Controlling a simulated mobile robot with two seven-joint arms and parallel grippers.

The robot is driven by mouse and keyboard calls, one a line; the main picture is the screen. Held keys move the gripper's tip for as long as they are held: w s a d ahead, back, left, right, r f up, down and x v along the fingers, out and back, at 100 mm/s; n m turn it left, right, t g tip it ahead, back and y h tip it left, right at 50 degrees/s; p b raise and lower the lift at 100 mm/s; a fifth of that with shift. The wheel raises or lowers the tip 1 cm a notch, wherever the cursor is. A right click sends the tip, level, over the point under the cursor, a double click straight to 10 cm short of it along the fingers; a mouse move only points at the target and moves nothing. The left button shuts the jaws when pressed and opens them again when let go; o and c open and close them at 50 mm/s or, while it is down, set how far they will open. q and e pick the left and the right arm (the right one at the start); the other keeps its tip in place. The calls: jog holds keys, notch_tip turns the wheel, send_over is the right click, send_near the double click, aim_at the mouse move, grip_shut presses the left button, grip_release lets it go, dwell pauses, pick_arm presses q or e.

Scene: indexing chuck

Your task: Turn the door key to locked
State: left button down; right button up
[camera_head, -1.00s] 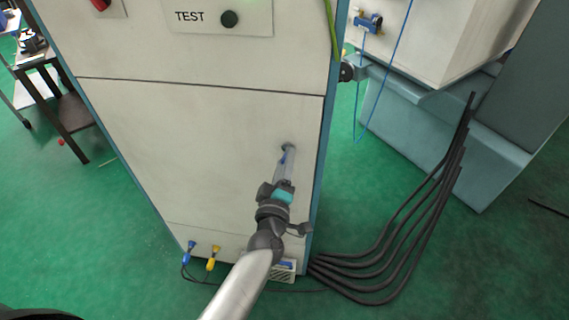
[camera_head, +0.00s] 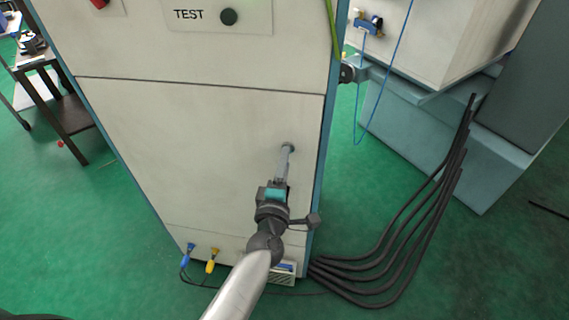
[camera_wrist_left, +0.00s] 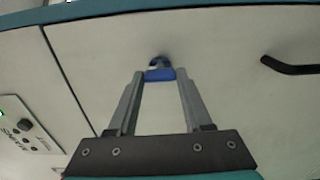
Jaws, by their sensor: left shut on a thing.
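The door key has a blue head, seen in the left wrist view (camera_wrist_left: 160,74), and sits at a dark round lock (camera_wrist_left: 159,61) in the pale cabinet door (camera_head: 190,140). In the head view the lock (camera_head: 288,146) is on the lower right part of the door. My left gripper (camera_head: 286,157) reaches straight to it. Its two grey fingers (camera_wrist_left: 160,76) close in on the key head from both sides and are shut on it. In the head view the fingers hide the key, and its exact angle is hard to tell. My right gripper is out of view.
A TEST panel with a dark button (camera_head: 229,17) is above the door. A black handle (camera_wrist_left: 290,66) shows in the left wrist view. Black cables (camera_head: 400,240) lie on the floor at right. Blue and yellow plugs (camera_head: 211,255) sit low on the cabinet.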

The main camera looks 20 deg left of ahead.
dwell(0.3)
pick_arm(q)
jog(key=shift+c, duration=1.6)
grip_release()
jog(key=shift+s, duration=0.1)
jog(key=s+d, duration=0.2)
jog(key=s, duration=1.3)
